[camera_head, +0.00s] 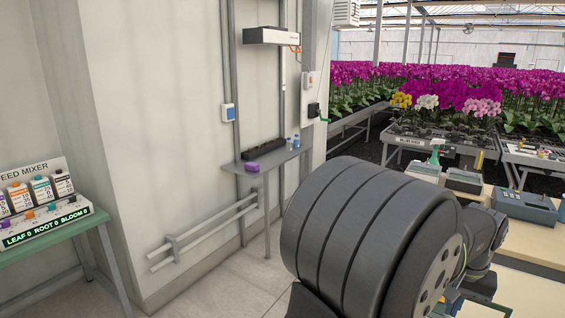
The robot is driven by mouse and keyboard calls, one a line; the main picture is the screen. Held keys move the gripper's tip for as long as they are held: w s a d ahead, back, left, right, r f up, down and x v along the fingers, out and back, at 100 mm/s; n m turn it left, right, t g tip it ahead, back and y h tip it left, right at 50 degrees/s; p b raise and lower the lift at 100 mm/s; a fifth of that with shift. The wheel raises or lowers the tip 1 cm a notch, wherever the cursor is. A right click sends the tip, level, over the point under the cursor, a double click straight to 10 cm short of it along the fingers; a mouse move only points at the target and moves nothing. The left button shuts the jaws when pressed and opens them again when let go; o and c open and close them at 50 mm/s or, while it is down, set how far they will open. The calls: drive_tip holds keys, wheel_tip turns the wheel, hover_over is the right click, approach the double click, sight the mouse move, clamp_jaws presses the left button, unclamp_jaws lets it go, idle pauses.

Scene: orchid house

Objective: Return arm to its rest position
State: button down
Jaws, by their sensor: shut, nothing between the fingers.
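A large dark grey banded cylinder, part of my own arm, fills the lower middle and right of the head view. A smaller dark joint of my arm shows behind it at the right. My gripper does not show in this view; the arm's end is hidden or out of the picture.
A feed mixer (45,200) stands on a green table (55,246) at the left. A narrow wall shelf (238,164) carries a black tray, a purple block and small bottles. A bench at the right holds a spray bottle (436,152) and a grey device (525,207). Orchid benches stand behind.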

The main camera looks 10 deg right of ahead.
wheel_tip(320, 180, up, 6)
drive_tip(key=s+a, duration=0.2)
drive_tip(key=shift+r+t+h, duration=0.2)
drive_tip(key=shift+t+h, duration=0.1)
drive_tip(key=shift+g+y, duration=0.6)
drive_tip(key=w+d+f, duration=0.1)
drive_tip(key=f, duration=0.5)
drive_tip(key=w+d+f, duration=0.1)
drive_tip(key=f, duration=0.5)
drive_tip(key=w+d+f, duration=0.1)
drive_tip(key=w+f, duration=0.1)
drive_tip(key=f, duration=0.4)
drive_tip(key=shift+d+f, duration=0.2)
drive_tip(key=shift+f, duration=0.7)
drive_tip(key=shift+r, duration=0.1)
